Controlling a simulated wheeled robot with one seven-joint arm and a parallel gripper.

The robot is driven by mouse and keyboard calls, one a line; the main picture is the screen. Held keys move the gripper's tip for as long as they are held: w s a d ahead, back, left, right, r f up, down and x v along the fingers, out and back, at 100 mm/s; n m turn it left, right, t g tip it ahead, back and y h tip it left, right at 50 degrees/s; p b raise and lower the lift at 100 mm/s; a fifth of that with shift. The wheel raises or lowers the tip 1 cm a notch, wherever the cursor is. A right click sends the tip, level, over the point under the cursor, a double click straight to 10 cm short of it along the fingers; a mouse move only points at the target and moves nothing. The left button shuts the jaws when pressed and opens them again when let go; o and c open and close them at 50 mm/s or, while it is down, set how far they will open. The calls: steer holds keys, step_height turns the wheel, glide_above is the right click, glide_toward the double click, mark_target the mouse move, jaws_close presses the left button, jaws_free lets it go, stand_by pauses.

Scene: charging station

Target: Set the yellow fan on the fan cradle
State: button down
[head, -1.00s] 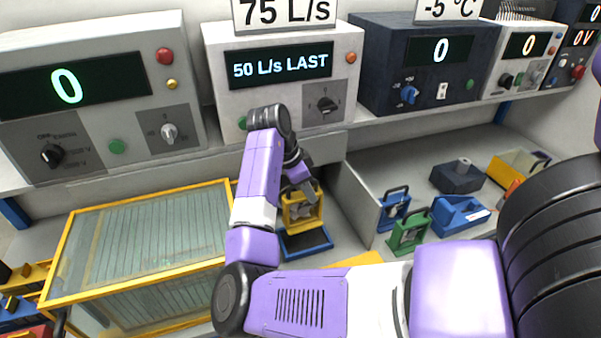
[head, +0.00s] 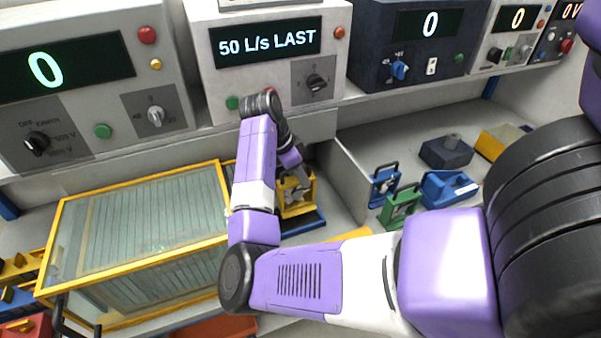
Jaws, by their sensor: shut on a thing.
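The yellow fan (head: 297,208) is a small yellow frame, partly hidden behind my gripper and forearm. My gripper (head: 298,190) is shut on it from above. A dark, blue-edged base (head: 304,225), which looks like the fan cradle, lies directly below and around the fan's foot, right of the glass-topped box. The fan looks roughly upright. I cannot tell whether it touches the base or hangs slightly above it.
A yellow-framed glass box (head: 140,215) stands to the left. Blue (head: 384,185) and green (head: 400,208) handled units stand right of a grey partition (head: 345,175). An instrument reading "50 L/s LAST" (head: 265,42) sits on the shelf above.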

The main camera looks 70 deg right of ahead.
mark_target(300, 187)
steer(key=shift+f+b, duration=1.55)
steer(key=shift+f, duration=1)
steer(key=c, duration=0.9)
jaws_free()
steer(key=shift+b+v, duration=0.6)
steer(key=shift+v, duration=3.35)
